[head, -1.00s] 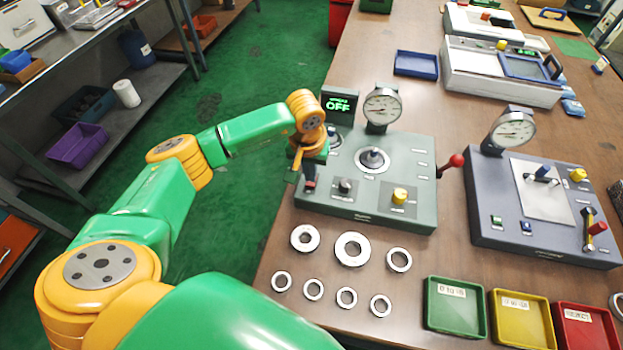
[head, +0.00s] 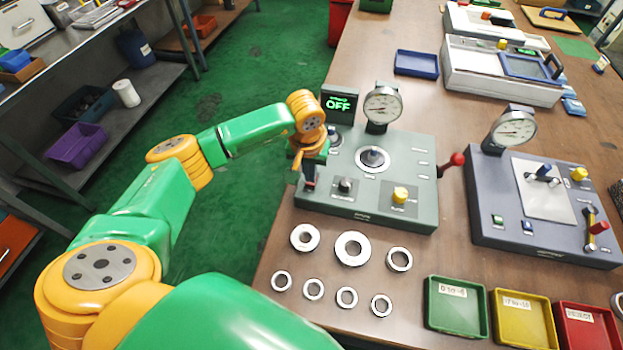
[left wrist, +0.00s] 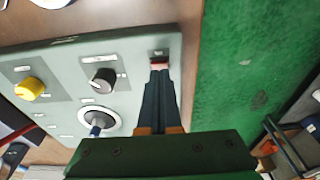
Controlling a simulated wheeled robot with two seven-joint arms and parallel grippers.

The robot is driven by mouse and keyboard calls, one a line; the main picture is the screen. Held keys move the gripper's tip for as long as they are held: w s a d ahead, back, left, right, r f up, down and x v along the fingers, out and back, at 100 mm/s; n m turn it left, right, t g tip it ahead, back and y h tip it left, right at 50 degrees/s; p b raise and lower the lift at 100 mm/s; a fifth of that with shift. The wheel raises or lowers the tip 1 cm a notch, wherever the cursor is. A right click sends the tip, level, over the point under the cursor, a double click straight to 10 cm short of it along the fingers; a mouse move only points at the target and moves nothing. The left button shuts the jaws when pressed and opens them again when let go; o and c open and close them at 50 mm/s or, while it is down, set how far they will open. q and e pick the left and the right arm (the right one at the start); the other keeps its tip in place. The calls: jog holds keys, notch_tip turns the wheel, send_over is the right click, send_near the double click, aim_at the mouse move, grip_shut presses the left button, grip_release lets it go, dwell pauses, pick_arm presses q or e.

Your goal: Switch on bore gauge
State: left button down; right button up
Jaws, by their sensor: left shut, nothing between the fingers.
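The grey-green gauge box (head: 385,200) stands on the bench, with a dial (head: 382,106), a round central fitting (head: 372,158), a black knob (head: 345,186) and a yellow knob (head: 400,195). Its small display (head: 339,104) reads OFF in green. My left gripper (head: 310,182) is shut and empty, over the box's near left corner. In the left wrist view, its dark fingertips (left wrist: 158,76) are at a small reddish switch (left wrist: 159,62) near the panel edge and partly cover it. I cannot tell whether they touch it. My right gripper is not in view.
Several metal rings (head: 352,249) lie in front of the box. Green (head: 455,328), yellow (head: 522,341) and red (head: 585,345) trays stand at the front right. A blue-grey gauge (head: 550,245) stands to the right. A red-knobbed lever (head: 456,160) sticks out from the box's right side.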

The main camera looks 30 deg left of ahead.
pick_arm(q)
jog(key=shift+f+b, duration=0.55)
jog(key=shift+f, duration=0.1)
jog(key=shift+r, duration=0.15)
notch_tip(320, 180, up, 7)
jog(key=p, duration=0.4)
jog(key=shift+p, duration=0.4)
jog(key=shift+s+f, duration=0.1)
jog(key=shift+f, duration=0.1)
